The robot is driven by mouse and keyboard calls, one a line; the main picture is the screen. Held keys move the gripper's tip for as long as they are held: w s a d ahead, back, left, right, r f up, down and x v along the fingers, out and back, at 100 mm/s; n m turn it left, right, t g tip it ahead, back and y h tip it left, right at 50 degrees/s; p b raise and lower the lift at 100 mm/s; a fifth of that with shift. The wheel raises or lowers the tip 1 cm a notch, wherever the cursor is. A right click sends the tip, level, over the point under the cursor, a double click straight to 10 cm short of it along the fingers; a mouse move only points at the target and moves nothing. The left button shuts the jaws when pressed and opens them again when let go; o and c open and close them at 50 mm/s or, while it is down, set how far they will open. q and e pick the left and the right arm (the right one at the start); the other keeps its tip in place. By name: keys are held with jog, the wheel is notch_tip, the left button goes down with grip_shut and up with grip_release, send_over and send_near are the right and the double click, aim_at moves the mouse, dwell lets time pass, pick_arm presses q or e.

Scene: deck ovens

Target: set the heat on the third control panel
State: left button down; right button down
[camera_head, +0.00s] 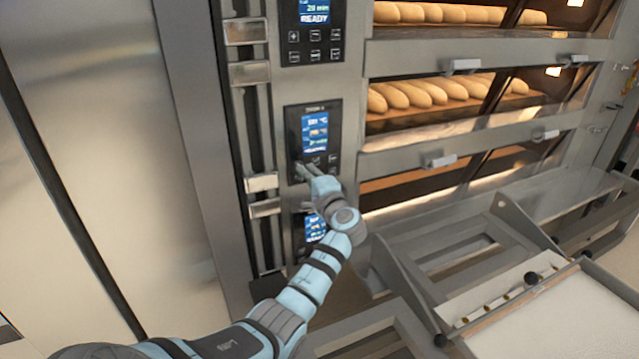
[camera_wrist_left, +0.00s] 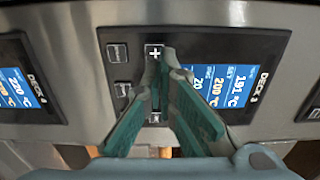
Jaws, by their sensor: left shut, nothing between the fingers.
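The control panel marked DECK 3 (camera_head: 319,112) is a black plate with a lit blue screen and a row of buttons below. In the left wrist view the same panel (camera_wrist_left: 232,50) lies sideways, and its screen reads about 191 °C with 200 °C below. My left gripper (camera_head: 303,171) is at the lower left of this panel, over its buttons. In the wrist view its shut, empty fingers (camera_wrist_left: 162,58) point at the plus button (camera_wrist_left: 153,51), partly covering the button area. I cannot tell whether the tips touch it. My right gripper is not in view.
Another panel (camera_head: 313,30) reading READY is above, and one (camera_head: 314,229) is below, partly behind my arm. Oven decks with loaves (camera_head: 420,93) are to the right. A metal frame with a white-topped loader (camera_head: 570,310) stands at lower right. A steel wall (camera_head: 110,120) is left.

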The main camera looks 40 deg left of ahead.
pick_arm(q)
jog(key=v, duration=1)
jog(key=shift+d+r, duration=0.15)
jog(key=shift+d, duration=0.1)
